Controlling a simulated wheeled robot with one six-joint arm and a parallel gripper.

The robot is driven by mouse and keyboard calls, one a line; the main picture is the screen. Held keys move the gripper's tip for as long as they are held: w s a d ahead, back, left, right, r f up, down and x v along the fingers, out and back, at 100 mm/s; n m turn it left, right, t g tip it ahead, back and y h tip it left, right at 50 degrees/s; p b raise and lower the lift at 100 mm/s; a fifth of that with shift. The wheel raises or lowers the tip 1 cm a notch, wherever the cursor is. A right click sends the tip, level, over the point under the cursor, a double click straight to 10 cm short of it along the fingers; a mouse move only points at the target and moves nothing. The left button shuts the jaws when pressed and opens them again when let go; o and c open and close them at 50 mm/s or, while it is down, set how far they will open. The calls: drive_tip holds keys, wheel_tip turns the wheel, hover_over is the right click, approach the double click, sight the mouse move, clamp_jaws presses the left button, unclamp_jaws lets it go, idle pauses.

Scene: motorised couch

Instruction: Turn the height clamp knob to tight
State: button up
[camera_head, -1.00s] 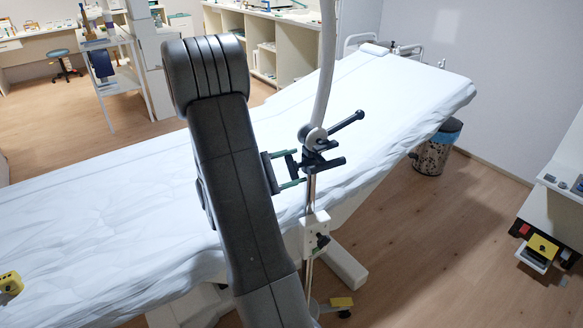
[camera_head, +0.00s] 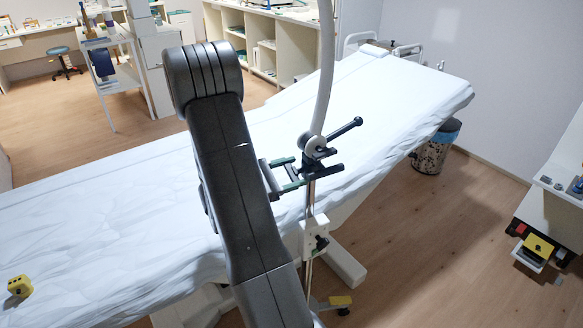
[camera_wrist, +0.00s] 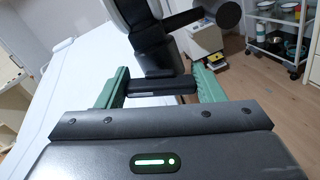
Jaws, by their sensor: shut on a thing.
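A metal pole (camera_head: 311,192) stands in front of the couch. Near its top is a clamp joint (camera_head: 313,146) with a long black lever (camera_head: 345,128) pointing up and right. A short black crossbar (camera_head: 327,169), which appears to be the height clamp knob, sits just below. My gripper (camera_head: 287,175) reaches it from the left, with green-padded fingers. In the wrist view my gripper (camera_wrist: 152,88) is shut on the black bar (camera_wrist: 150,85), which spans between its green pads. The knob's far side and threads are hidden. A white block with a small black knob (camera_head: 321,242) is lower on the pole.
A bin (camera_head: 436,147) stands beyond. A cabinet (camera_head: 553,213) is at the right. Open floor (camera_head: 430,240) lies between pole and cabinet.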

drive_tip(key=shift+n+p, duration=1)
drive_tip(key=shift+n, duration=0.6)
drive_tip(key=o, duration=1)
drive_tip(key=shift+a, duration=0.1)
drive_tip(key=b+v, duration=0.1)
drive_tip(key=v, duration=1.2)
drive_tip(key=shift+s+a+b, duration=0.2)
drive_tip(key=shift+a+b, duration=0.1)
drive_tip(key=shift+a, duration=0.05)
drive_tip(key=p+x, duration=0.1)
drive_tip(key=x, duration=1.3)
drive_tip(key=shift+p, duration=0.4)
